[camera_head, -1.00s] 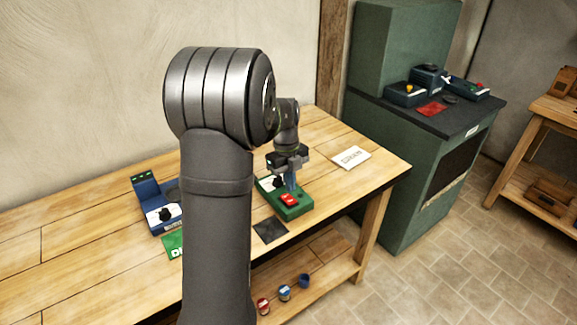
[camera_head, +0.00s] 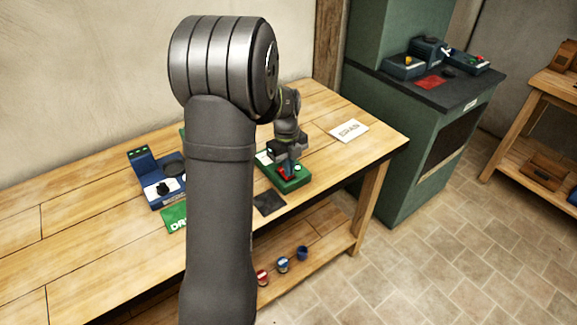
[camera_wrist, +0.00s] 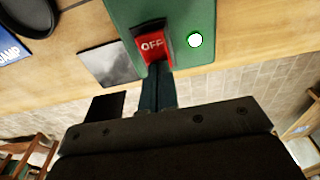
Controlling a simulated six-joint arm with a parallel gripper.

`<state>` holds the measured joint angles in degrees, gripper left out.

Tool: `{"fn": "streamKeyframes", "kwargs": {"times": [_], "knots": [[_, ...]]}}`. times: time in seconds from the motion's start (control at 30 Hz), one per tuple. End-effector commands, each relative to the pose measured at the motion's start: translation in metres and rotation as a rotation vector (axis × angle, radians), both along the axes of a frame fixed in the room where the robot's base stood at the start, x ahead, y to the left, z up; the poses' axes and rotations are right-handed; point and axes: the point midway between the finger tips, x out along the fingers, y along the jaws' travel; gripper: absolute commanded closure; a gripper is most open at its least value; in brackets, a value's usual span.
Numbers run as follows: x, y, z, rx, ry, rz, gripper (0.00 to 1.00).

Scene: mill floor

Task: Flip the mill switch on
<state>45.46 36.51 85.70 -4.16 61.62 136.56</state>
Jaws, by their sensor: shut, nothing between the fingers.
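The mill's green switch box (camera_head: 293,186) sits on the wooden workbench, below my gripper (camera_head: 288,172). Its red rocker switch (camera_wrist: 152,46) reads "OFF" on the face visible in the wrist view. A round lamp (camera_wrist: 195,40) beside it glows white with a green rim. It also shows as a small pale spot in the head view (camera_head: 298,168). My gripper is shut and empty. Its fingertips (camera_wrist: 157,70) are at the near edge of the red switch, appearing to touch it. They hide part of the switch's lower edge.
A blue device (camera_head: 160,185) stands left on the workbench (camera_head: 90,210), partly behind my arm. A dark square (camera_head: 270,203) lies in front of the switch box, a white card (camera_head: 349,130) to its right. A green cabinet (camera_head: 395,160) carries more devices.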

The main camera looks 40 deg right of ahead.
Motion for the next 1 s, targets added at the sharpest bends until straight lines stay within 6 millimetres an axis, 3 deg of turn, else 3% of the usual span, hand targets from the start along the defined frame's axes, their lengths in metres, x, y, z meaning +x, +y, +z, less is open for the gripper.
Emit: {"fn": "streamKeyframes", "kwargs": {"times": [0.83,1.0], "knots": [[0.016,0.0,0.006,0.0,0.0,0.0,1.0],[0.014,0.0,0.02,-0.002,-0.003,0.0,1.0]]}}
